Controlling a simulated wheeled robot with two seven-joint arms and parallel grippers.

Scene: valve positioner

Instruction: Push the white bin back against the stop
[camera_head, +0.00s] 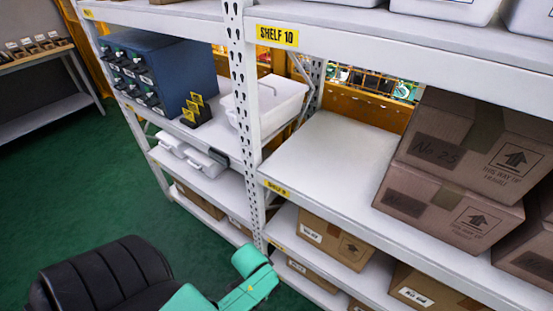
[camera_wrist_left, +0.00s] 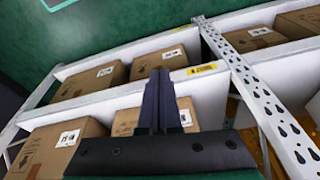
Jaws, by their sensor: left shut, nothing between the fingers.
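The white bin (camera_head: 284,97) sits on the shelf just left of the right-hand bay, partly hidden behind the perforated white upright (camera_head: 241,90). I cannot make out a stop behind it. My left gripper (camera_wrist_left: 157,100) shows in the left wrist view, its dark fingers shut together and empty. Cardboard boxes on shelves lie beyond the fingers; the white bin is not visible in that view. In the head view a teal part of my arm shows at the bottom, but no fingertips are visible. My right gripper is not in view.
A blue drawer cabinet (camera_head: 165,75) and yellow markers (camera_head: 194,108) stand left of the bin. White lidded boxes (camera_head: 205,161) lie on the shelf below. Brown cartons (camera_head: 455,165) fill the right end; the shelf surface (camera_head: 325,155) beside them is clear.

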